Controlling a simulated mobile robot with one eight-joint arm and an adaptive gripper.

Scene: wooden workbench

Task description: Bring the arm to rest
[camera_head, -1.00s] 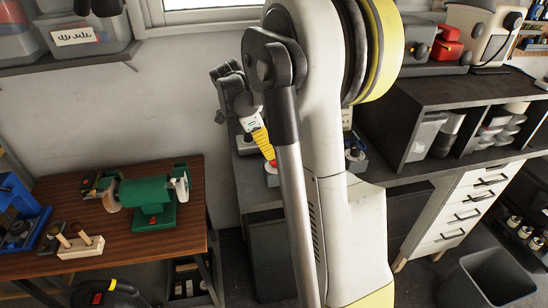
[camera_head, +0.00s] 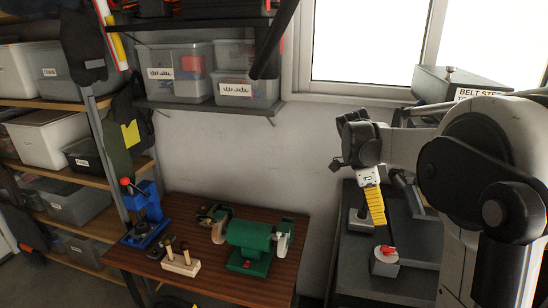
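My arm reaches in from the right, and my gripper (camera_head: 379,222) hangs from its dark wrist near the window wall. The gripper has a white body and a yellow ribbed finger part pointing down. It is seen edge-on, so the gap between the fingers does not show. Its tip appears just above a small grey device with a red top (camera_head: 384,262) on the dark bench. I cannot tell whether they touch or whether anything is held.
The dark bench (camera_head: 350,278) lies under the gripper. To the left, a wooden workbench (camera_head: 215,286) carries a green grinder (camera_head: 250,240), a blue press (camera_head: 145,212) and a wooden block with handles (camera_head: 181,262). A wall shelf (camera_head: 205,108) with bins hangs above. Storage shelves (camera_head: 75,180) stand at far left.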

